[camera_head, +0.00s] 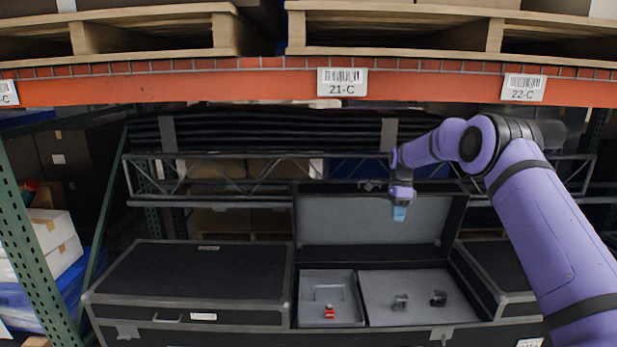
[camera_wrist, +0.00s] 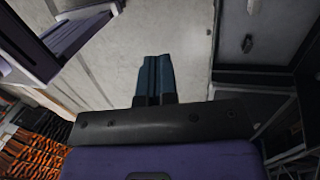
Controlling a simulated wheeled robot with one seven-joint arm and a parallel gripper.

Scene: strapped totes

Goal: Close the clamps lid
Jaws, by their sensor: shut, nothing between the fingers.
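A long black case with metal edging (camera_head: 190,280) stands in front of me. Its middle lid (camera_head: 375,222), black with a grey lining, stands open and upright at the back. Below it is an open grey-lined bay (camera_head: 420,285) with two compartments. Two small dark objects (camera_head: 400,302) (camera_head: 438,298), perhaps clamps, lie in the right one, and a small red object (camera_head: 329,312) in the left one. My gripper (camera_head: 399,213) points down in front of the raised lid, above the bay. Its blue fingers are together and empty, as the wrist view (camera_wrist: 155,76) also shows.
Closed lids flank the bay at left (camera_head: 200,268) and right (camera_head: 497,268). An orange shelf beam (camera_head: 200,88) with pallets above crosses overhead. A metal truss rail (camera_head: 245,178) runs behind the case. Green rack posts (camera_head: 40,250) stand at left. The space above the bay is otherwise clear.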

